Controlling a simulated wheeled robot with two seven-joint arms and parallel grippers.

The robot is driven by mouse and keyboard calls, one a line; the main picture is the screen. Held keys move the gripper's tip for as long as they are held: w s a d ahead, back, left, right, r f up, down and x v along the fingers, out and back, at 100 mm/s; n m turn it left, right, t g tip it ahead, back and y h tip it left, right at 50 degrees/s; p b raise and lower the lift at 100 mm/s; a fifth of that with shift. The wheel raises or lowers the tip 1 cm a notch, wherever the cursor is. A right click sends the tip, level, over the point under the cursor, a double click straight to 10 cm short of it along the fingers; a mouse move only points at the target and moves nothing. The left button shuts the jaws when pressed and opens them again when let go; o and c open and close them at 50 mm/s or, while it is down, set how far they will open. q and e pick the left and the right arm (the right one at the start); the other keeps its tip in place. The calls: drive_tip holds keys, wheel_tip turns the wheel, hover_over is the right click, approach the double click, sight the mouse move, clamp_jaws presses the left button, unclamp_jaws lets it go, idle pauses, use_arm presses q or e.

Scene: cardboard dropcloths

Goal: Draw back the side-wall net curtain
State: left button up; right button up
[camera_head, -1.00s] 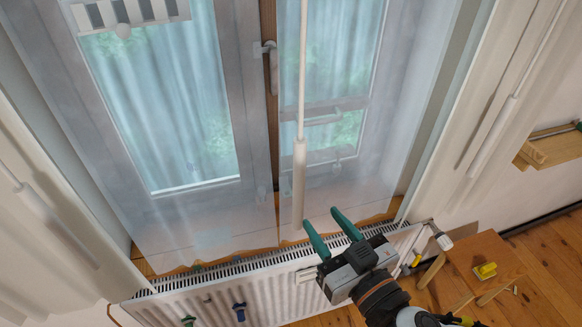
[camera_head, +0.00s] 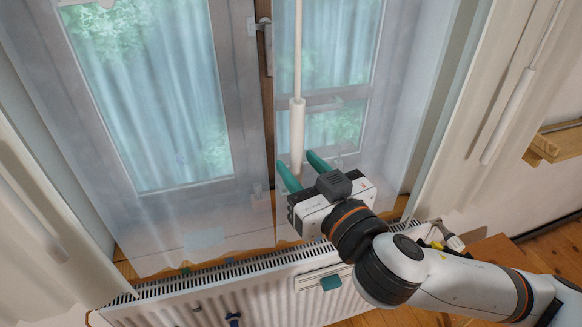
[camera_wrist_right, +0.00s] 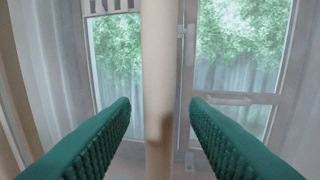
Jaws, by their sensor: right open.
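Two sheer net curtain panels hang over the window, a left one (camera_head: 150,215) and a right one (camera_head: 345,60). A pale draw wand with a thicker handle (camera_head: 297,125) hangs at the right panel's inner edge. My right gripper (camera_head: 297,160) is open, its two green fingers either side of the lower wand handle. In the right wrist view the wand (camera_wrist_right: 158,70) stands upright between the fingers (camera_wrist_right: 160,105), with a gap on each side. The lower end of the handle is partly hidden by the gripper. My left gripper is out of view.
A white radiator (camera_head: 270,295) runs below the window, under my right arm. Heavier cream curtains hang at the left (camera_head: 30,200) and right (camera_head: 450,130), the right one with its own wand (camera_head: 508,115). A wooden shelf (camera_head: 555,143) is on the right wall.

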drive_tip(key=shift+x, duration=1.85)
clamp_jaws()
